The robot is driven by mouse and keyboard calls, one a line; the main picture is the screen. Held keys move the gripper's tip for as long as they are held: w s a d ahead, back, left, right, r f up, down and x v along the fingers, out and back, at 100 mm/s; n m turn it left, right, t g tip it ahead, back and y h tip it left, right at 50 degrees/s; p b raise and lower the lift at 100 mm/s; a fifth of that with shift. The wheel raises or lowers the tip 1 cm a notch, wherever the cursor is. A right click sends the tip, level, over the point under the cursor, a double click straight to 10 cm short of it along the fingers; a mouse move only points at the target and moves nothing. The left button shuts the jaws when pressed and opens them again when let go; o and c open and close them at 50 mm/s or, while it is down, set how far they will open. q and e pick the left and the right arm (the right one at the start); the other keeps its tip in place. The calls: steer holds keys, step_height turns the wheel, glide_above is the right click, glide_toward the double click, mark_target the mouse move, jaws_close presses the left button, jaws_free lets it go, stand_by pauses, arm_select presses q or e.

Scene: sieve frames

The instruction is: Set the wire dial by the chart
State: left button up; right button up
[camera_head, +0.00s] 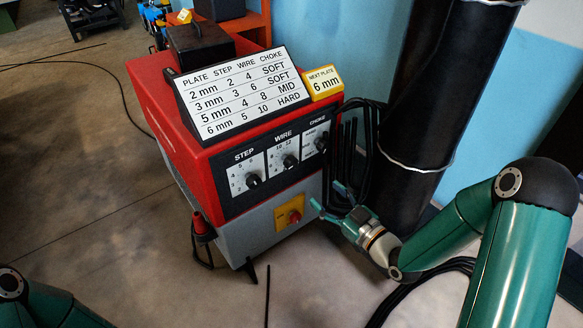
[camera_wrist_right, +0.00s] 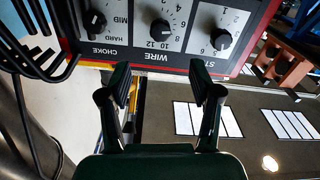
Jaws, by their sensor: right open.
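The wire dial (camera_head: 289,161) is the middle black knob on the front panel of the red and grey machine (camera_head: 215,160). It also shows upside down in the right wrist view (camera_wrist_right: 161,29); I cannot tell its exact setting. The chart (camera_head: 240,92) on top lists plate, step, wire and choke; its 6 mm row reads 5, 10, HARD. A yellow card (camera_head: 323,83) reads "NEXT PLATE 6 mm". My right gripper (camera_head: 328,196) is open and empty, in front of the panel, below the dials and apart from them. My left gripper is out of view.
The step dial (camera_head: 253,180) and choke dial (camera_head: 321,144) flank the wire dial. A red knob on a yellow plate (camera_head: 294,216) sits lower, close to my right gripper. Black cables (camera_head: 360,140) and a thick black column (camera_head: 425,90) stand right of the machine.

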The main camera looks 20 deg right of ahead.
mark_target(294, 166)
steer(key=b+x, duration=0.2)
steer(key=x, duration=1.2)
steer(key=shift+w+a+f, duration=0.1)
steer(key=shift+w+a, duration=0.05)
steer(key=shift+w, duration=0.15)
steer(key=c, duration=1.2)
steer(key=shift+o, duration=0.2)
